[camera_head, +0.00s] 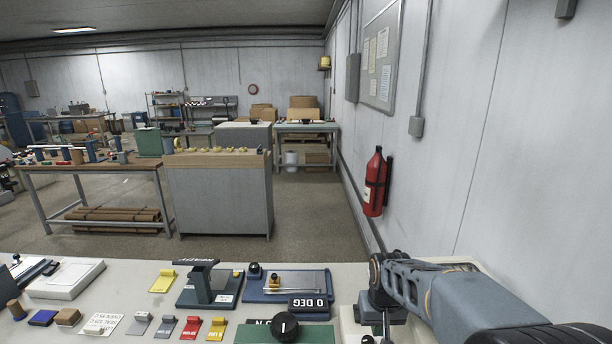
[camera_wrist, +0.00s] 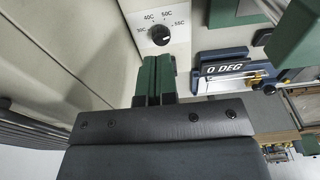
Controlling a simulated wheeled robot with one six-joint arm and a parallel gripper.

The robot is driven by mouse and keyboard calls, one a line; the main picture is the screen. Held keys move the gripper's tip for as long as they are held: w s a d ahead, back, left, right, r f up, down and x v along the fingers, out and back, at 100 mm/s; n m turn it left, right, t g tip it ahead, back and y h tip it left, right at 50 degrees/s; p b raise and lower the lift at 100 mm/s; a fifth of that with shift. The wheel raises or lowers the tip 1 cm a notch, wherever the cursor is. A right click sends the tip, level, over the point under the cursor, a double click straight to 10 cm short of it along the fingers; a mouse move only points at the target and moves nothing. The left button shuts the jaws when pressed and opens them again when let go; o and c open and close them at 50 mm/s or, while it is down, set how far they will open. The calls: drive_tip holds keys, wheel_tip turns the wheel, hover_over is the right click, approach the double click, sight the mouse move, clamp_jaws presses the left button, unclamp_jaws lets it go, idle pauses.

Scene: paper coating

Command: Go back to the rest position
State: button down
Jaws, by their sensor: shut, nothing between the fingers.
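My gripper (camera_wrist: 154,70) shows in the wrist view, its two green fingers side by side and shut with nothing between them. Its dark body fills the lower part of that view. The fingertips lie just below a white panel with a black knob (camera_wrist: 160,35) and temperature marks; I cannot tell whether they touch it. In the head view my arm comes in from the lower right and bends down over the right end of the bench (camera_head: 150,312). The fingers do not show there.
A blue tray with a 0 DEG sign (camera_head: 308,303) stands left of my arm; the sign also shows in the wrist view (camera_wrist: 222,68). A green block with a black dial (camera_head: 285,327) is in front. Coloured pieces lie further left. A fire extinguisher (camera_head: 374,185) hangs on the right wall.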

drive_tip(key=s+r+t, duration=0.3)
drive_tip(key=s+r, duration=0.4)
drive_tip(key=s, duration=0.6)
drive_tip(key=shift+r+t, duration=0.15)
drive_tip(key=shift+t, duration=0.15)
drive_tip(key=w+f+g+b, duration=0.2)
drive_tip(key=w+f+b, duration=0.75)
drive_tip(key=w, duration=0.45)
drive_tip(key=w+r+t+b, duration=0.1)
drive_tip(key=w+r, duration=0.3)
drive_tip(key=w, duration=0.7)
drive_tip(key=shift+w+t+b, duration=0.3)
drive_tip(key=shift+t+b, duration=0.1)
drive_tip(key=shift+b, duration=0.5)
